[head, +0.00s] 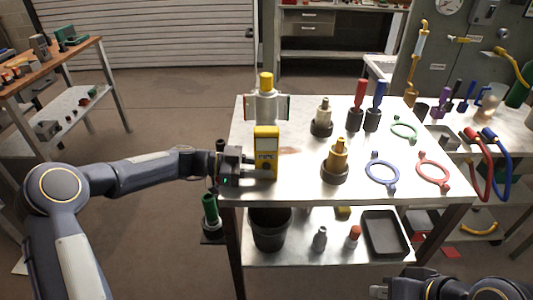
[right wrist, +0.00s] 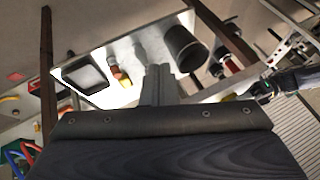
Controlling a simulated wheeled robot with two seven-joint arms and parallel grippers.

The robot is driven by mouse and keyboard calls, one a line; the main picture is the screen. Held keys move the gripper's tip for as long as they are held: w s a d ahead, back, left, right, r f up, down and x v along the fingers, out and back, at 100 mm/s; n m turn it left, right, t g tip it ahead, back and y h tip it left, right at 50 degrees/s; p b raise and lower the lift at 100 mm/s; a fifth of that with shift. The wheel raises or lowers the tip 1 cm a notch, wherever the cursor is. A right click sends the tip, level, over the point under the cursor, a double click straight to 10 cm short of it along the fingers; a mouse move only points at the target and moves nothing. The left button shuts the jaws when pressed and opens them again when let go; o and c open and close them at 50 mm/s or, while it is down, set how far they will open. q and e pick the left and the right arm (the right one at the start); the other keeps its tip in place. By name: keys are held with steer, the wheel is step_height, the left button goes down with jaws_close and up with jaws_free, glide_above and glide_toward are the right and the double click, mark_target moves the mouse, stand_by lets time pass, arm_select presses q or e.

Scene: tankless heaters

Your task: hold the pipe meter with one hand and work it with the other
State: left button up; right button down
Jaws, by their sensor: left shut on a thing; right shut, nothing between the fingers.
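The pipe meter (head: 265,148) is a yellow handheld device with a dark display, upright at the left side of the metal table's top. My left gripper (head: 248,165) is shut on it from the left; the fingers are partly hidden behind its body. I cannot tell whether its bottom touches the table. My right gripper (head: 382,290) is low at the bottom edge of the head view, in front of the table and well apart from the meter. In the right wrist view its fingers (right wrist: 158,86) are together with nothing between them.
The metal table (head: 300,188) holds a yellow-capped fitting (head: 266,102), a brass fitting (head: 337,160), a blue ring (head: 382,170) and a red ring (head: 433,170). A black bucket (head: 270,232) and a dark tray (head: 385,234) are on its lower shelf. The front middle of the top is clear.

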steer(key=w+a+n+t, duration=0.1)
steer(key=w+a+t, duration=0.3)
steer(key=w, duration=0.9)
steer(key=w+a+r+n+t+y, duration=0.15)
steer(key=a+y, duration=0.25)
steer(key=a, duration=0.4)
steer(key=w+a+r+n+t+y, duration=0.1)
steer(key=w+a+y, duration=0.25)
steer(key=a, duration=0.45)
steer(key=shift+g, duration=0.25)
steer(key=shift+w+d+r, duration=0.1)
steer(key=shift+w+d, duration=0.05)
steer(key=shift+w, duration=1.95)
steer(key=shift+w+d, duration=0.1)
steer(key=shift+w, duration=1.95)
steer(key=shift+w, duration=0.15)
